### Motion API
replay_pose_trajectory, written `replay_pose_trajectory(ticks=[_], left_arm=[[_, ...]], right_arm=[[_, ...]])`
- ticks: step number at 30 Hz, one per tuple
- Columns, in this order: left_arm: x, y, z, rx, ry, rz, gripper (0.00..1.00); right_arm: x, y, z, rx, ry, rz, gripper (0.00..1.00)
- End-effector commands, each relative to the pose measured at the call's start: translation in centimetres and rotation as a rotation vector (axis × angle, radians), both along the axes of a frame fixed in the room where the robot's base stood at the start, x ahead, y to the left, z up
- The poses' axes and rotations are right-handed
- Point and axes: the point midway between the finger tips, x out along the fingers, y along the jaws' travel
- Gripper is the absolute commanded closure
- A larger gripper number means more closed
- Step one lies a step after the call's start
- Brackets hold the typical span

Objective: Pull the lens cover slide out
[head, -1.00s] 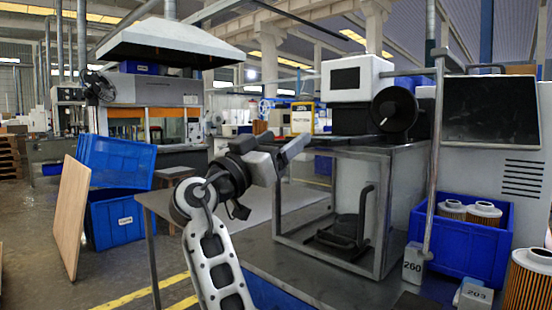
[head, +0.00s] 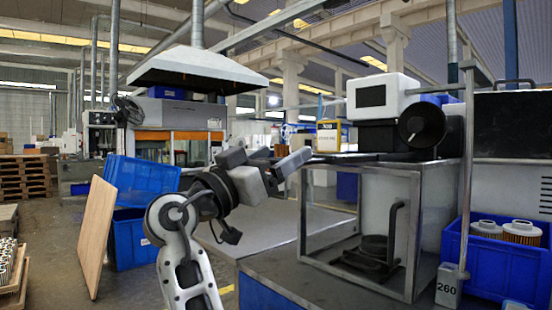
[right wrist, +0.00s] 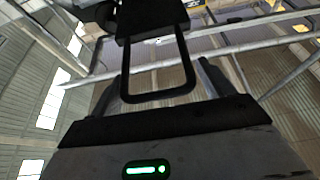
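The lens cover slide seems to be the flat black plate (head: 345,158) that sticks out to the left under the white and black lens device (head: 385,95), on top of the metal-framed cabinet. In the right wrist view, a black loop handle (right wrist: 160,98) hangs from a black plate (right wrist: 152,18). My right gripper (head: 280,160) is close to the plate's left end. In the right wrist view its two fingers (right wrist: 157,82) stand apart, with the loop between them; I see no clear contact. My left gripper is not in view.
The framed cabinet (head: 412,230) stands on the bench with a black handle inside. A blue crate (head: 490,265) with filter cartridges (head: 522,232) and a post marked 260 (head: 450,285) are at the right. A wooden board (head: 97,235) leans against blue crates (head: 140,185) at the left.

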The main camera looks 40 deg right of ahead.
Motion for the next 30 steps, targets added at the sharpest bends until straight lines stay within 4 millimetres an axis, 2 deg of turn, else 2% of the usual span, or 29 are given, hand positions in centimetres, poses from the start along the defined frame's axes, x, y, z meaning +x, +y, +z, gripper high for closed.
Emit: replay_pose_trajectory(ticks=[7, 11, 24, 30], left_arm=[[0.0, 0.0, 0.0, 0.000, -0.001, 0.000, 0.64], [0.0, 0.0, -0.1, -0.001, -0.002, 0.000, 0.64], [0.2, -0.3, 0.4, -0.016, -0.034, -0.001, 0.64], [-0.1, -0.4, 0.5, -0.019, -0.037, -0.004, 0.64]], right_arm=[[0.0, 0.2, -0.2, 0.001, -0.001, -0.001, 0.20], [-0.1, 1.5, -0.8, 0.002, 0.000, 0.000, 0.20], [-0.6, 10.9, -4.6, 0.001, 0.001, 0.002, 0.20], [-0.7, 13.7, -5.7, 0.001, 0.000, 0.001, 0.20]])
